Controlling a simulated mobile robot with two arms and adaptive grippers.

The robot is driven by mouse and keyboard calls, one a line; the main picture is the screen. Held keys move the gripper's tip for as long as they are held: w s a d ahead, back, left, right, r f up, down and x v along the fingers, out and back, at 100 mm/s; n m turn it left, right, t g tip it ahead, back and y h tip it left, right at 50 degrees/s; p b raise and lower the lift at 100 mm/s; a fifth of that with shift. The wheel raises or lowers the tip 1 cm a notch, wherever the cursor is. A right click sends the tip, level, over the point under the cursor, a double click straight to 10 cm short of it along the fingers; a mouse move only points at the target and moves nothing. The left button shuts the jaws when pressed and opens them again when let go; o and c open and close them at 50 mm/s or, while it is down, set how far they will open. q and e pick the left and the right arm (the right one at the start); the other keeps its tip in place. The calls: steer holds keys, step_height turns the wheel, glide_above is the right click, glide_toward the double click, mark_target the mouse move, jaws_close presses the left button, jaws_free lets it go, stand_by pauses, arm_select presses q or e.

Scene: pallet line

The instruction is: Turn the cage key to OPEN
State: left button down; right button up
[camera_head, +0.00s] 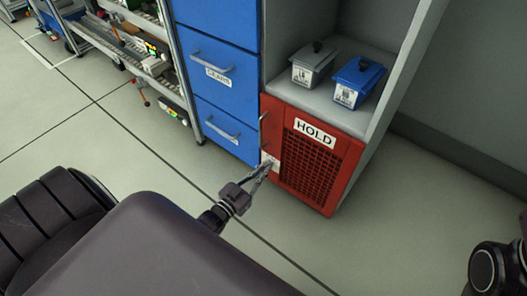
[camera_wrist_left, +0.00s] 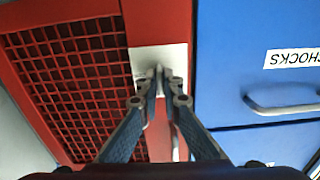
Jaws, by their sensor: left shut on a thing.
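The red cage (camera_head: 322,185) marked HOLD stands below the grey shelf, with a mesh door. It also shows in the left wrist view (camera_wrist_left: 72,75). A white lock plate (camera_wrist_left: 140,58) is on its red frame, beside the blue drawers. My left gripper (camera_head: 266,168) reaches this plate. In the left wrist view its fingertips (camera_wrist_left: 161,78) are close together and shut on a small grey key (camera_wrist_left: 159,71) at the plate. The fingers hide most of the key and any OPEN mark, so its turn angle cannot be told.
Blue drawers (camera_head: 218,75) with handles stand left of the cage. A rack (camera_head: 140,60) with parts is at upper left. The floor before the cage is clear.

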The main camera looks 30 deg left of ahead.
arm_select(q)
steer(key=shift+n, duration=0.3)
steer(key=c, duration=2.1)
jaws_free()
steer(key=s, duration=0.8)
steer(key=s+a, duration=0.1)
steer(key=s, duration=0.3)
steer(key=shift+d, duration=0.1)
